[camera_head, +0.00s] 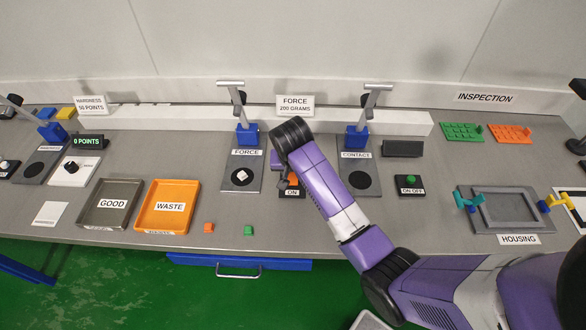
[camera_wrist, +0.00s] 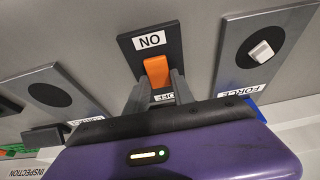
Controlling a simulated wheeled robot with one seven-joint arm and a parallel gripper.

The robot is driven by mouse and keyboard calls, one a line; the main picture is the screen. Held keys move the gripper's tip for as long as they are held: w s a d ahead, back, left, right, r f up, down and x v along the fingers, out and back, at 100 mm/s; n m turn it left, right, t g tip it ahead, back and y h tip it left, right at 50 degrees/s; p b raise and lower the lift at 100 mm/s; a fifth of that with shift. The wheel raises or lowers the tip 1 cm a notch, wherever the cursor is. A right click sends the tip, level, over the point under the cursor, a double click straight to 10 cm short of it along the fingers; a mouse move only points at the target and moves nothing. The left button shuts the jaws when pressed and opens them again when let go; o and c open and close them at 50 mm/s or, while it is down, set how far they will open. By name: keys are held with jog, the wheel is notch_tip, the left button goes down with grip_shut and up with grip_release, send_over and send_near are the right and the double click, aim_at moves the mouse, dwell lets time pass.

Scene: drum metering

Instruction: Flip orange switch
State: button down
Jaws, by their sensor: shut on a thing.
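The orange switch (camera_wrist: 156,71) sits on a small dark plate (camera_wrist: 133,42) with an ON label and a second, partly hidden label at its other end. In the wrist view my gripper (camera_wrist: 158,90) is at the switch, with its two dark fingers on either side of the orange lever, shut on it. In the head view the orange switch (camera_head: 293,179) shows beside my gripper (camera_head: 284,180), partly covered by my purple arm. The plate stands between the FORCE plate (camera_head: 242,174) and the CONTACT plate (camera_head: 360,176).
A white piece (camera_head: 241,176) lies on the FORCE plate. A green ON OFF switch (camera_head: 410,181) is to the right. Blue-based stands (camera_head: 247,133) rise behind the plates. GOOD (camera_head: 84,223) and WASTE (camera_head: 139,226) trays are at left. Bare bench lies in front of the switch.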

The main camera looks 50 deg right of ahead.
dwell(0.4)
jog(key=c, duration=1.1)
grip_release()
jog(key=shift+b+v, duration=0.45)
jog(key=shift+v, duration=3.5)
jog(key=shift+a+f, duration=0.1)
